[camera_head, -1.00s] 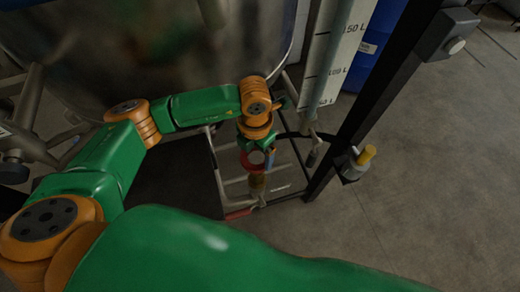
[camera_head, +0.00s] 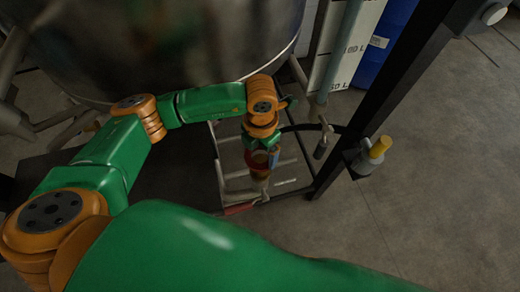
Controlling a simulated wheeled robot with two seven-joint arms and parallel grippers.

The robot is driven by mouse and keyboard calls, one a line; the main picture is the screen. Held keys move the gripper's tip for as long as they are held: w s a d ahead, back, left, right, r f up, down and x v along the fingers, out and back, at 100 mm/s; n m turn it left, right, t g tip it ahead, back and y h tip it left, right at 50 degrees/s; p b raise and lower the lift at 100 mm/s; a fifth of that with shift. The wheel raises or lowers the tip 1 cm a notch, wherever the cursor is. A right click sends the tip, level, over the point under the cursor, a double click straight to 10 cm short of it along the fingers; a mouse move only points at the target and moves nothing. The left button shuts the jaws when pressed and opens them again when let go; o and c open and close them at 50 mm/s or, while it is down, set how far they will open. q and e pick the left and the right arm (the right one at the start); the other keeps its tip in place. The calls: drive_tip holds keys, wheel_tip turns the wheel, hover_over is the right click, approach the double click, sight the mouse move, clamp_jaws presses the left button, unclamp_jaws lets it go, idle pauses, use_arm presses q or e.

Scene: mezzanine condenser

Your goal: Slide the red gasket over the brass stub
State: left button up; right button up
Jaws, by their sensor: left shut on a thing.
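My left gripper (camera_head: 261,150) points down in the middle of the view, below its orange wrist. It is shut on the red gasket (camera_head: 254,160), a small dark red ring partly hidden by the fingers. A brownish, brass-coloured stub (camera_head: 260,175) shows directly below the gasket. The two overlap in the picture, and I cannot tell whether the ring is around the stub or just above it. My right gripper is not in view.
A large metal vessel (camera_head: 170,50) stands behind my arm. A dark post (camera_head: 385,100) rises to the right, with a grey fitting and yellow cylinder (camera_head: 379,147) beside it. A blue drum (camera_head: 388,45) stands behind. The floor (camera_head: 440,190) at right is open.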

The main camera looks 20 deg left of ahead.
use_arm(q)
drive_tip(key=shift+b, duration=0.45)
idle(1.2)
drive_tip(key=shift+f+b, duration=4.5)
drive_tip(key=shift+f, duration=0.1)
drive_tip(key=o, duration=1)
drive_tip(key=shift+r, duration=3.65)
